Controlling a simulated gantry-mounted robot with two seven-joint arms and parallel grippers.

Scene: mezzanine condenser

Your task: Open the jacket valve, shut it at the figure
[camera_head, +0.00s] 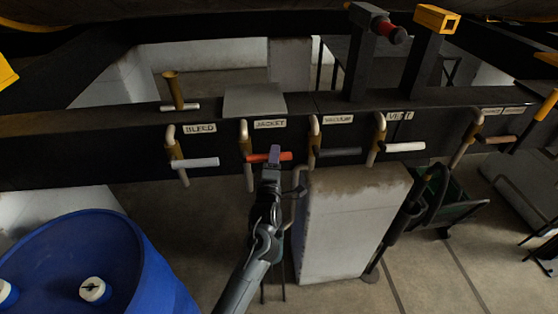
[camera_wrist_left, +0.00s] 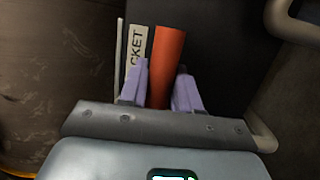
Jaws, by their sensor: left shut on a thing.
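The jacket valve has a red lever handle (camera_head: 256,157) under a plate marked JACKET (camera_head: 270,124) on the dark beam. The handle lies roughly level across its pale pipe (camera_head: 246,178). My left gripper (camera_head: 274,157) comes up from below and is shut on the red handle. In the left wrist view, the handle (camera_wrist_left: 167,60) stands between the two lilac fingers (camera_wrist_left: 160,90), with part of the JACKET plate (camera_wrist_left: 136,55) to its left. I see no readable figure. My right gripper is not identifiable in these frames.
Neighbouring valves have a white handle (camera_head: 195,163) under BLEED, a dark handle (camera_head: 338,152) under VACUUM, and another white handle (camera_head: 404,147) to the right. A pale block (camera_head: 350,225) stands below the beam. A blue drum (camera_head: 95,260) is at lower left.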

